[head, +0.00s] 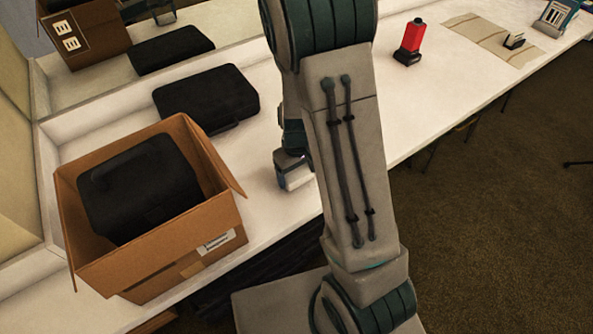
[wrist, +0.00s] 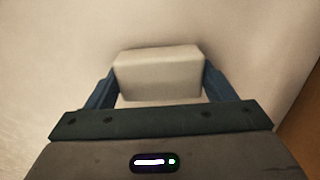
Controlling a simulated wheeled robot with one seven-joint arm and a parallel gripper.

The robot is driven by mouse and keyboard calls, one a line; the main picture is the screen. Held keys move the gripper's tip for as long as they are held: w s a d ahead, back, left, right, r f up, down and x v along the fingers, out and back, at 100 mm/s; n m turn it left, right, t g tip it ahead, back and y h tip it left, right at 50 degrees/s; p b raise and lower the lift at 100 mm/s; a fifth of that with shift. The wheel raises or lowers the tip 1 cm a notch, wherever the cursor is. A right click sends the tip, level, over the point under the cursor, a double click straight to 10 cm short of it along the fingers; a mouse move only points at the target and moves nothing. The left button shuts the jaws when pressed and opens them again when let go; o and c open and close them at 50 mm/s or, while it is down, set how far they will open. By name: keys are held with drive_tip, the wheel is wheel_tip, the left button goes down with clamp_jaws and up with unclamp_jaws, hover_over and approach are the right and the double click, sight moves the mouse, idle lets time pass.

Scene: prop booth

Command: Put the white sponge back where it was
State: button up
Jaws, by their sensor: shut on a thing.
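The white sponge (wrist: 158,72) is a pale block between the two blue fingers of my gripper (wrist: 158,88) in the wrist view. The gripper is shut on it, one finger against each end. In the head view, the gripper (head: 291,163) is low over the white counter (head: 330,235), partly behind my arm, and a pale block that looks like the sponge (head: 297,181) shows at its tip. I cannot tell whether the sponge touches the counter.
An open cardboard box (head: 165,262) holding a black case (head: 140,185) stands left of the gripper. Another black case (head: 208,97) lies behind it against the mirror. A red and black object (head: 410,43) stands farther right. The counter around the gripper is clear.

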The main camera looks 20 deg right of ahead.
sight(296, 172)
drive_tip(key=shift+f, duration=0.1)
drive_tip(key=o, duration=0.9)
drive_tip(key=shift+c, duration=0.2)
wheel_tip(296, 172, up, 12)
drive_tip(key=s+r+m+t, duration=0.3)
drive_tip(key=s+r, duration=0.8)
drive_tip(key=s, duration=0.3)
drive_tip(key=shift+r+m+p, duration=0.15)
drive_tip(key=shift+m+p, duration=0.15)
drive_tip(key=shift+p, duration=0.1)
